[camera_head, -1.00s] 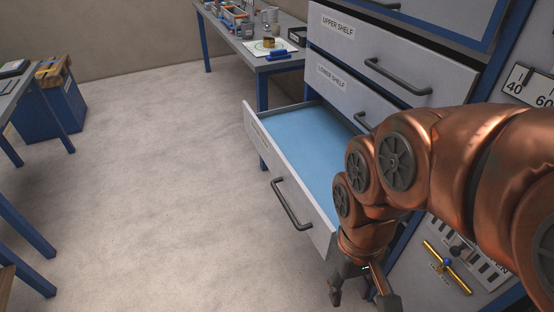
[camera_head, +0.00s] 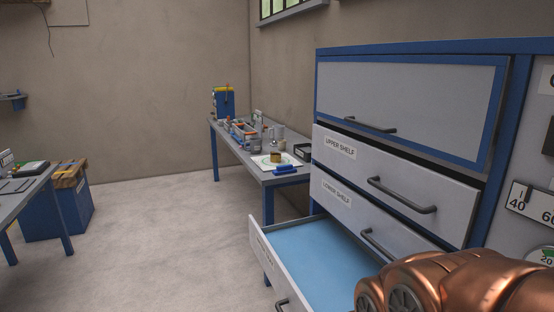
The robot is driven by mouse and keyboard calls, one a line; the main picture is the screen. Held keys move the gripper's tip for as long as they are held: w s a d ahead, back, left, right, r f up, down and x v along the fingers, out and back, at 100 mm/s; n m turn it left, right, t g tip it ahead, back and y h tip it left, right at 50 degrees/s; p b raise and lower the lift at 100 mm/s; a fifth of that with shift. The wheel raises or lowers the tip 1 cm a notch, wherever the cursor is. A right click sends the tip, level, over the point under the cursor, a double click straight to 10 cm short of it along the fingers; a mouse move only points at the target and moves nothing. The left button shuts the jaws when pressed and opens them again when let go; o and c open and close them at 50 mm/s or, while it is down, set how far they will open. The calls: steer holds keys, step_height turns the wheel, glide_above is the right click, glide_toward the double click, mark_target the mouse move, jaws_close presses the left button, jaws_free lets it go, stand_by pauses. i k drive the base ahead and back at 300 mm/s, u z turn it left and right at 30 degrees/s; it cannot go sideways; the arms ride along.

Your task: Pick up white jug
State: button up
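I cannot make out a white jug for certain in this view. A small pale container (camera_head: 280,143) stands on the far bench (camera_head: 277,178), too small to identify. My gripper is out of view; only part of my copper-coloured arm shows at the bottom right. The open lower drawer (camera_head: 264,252) has a blue bottom, and the part of it that shows is empty.
The grey cabinet (camera_head: 410,100) fills the right side, with drawers marked upper shelf (camera_head: 341,148) and lower shelf (camera_head: 337,191). The open drawer juts left into the room. A table (camera_head: 30,192) and a blue bin (camera_head: 75,212) stand at left. The floor (camera_head: 170,240) between is clear.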

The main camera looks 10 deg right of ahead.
mark_target(278, 130)
steer(key=u, duration=0.5)
steer(key=k, duration=0.65)
steer(key=u, duration=0.45)
steer(key=i, duration=1.45)
steer(key=z, duration=0.4)
steer(key=i, duration=1.75)
steer(key=z, duration=0.5)
steer(key=i, duration=1.75)
steer(key=z, duration=0.2)
steer(key=i, duration=1.5)
steer(key=z, duration=0.05)
